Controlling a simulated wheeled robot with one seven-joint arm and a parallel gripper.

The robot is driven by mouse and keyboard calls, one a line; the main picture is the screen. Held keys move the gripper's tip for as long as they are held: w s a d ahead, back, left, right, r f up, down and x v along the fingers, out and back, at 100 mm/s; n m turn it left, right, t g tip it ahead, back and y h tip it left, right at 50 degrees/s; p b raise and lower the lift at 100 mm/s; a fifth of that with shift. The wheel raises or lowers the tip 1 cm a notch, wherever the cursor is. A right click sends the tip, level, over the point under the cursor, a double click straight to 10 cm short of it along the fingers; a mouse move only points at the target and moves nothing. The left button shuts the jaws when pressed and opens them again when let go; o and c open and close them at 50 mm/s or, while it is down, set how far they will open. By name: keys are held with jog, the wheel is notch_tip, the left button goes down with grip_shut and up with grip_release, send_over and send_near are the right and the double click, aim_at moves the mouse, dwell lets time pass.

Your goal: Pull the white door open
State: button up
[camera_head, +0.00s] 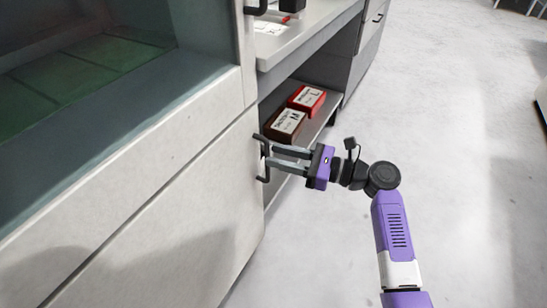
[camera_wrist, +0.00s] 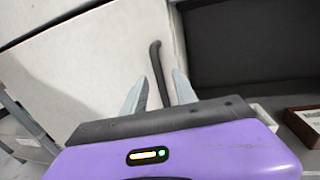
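The white door (camera_head: 190,215) is the pale lower cabinet front at the left in the head view. A dark bar handle (camera_head: 263,158) stands at its right edge. My gripper (camera_head: 272,158) points left at the handle, with its fingertips close to it. In the wrist view the white door (camera_wrist: 105,60) fills the left and middle. The dark handle (camera_wrist: 157,70) shows between the two spread fingers of my gripper (camera_wrist: 160,90). The fingers are open, with gaps on both sides of the handle. Its lower end is hidden behind the gripper body.
An open shelf right of the door holds a red box (camera_head: 307,99) and a brown box (camera_head: 287,125). A grey counter (camera_head: 310,30) lies above it. A glass-fronted cabinet is above the door. The floor (camera_head: 450,150) to the right is clear.

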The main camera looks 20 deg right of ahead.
jog(key=shift+x, duration=0.9)
grip_shut()
dwell(0.8)
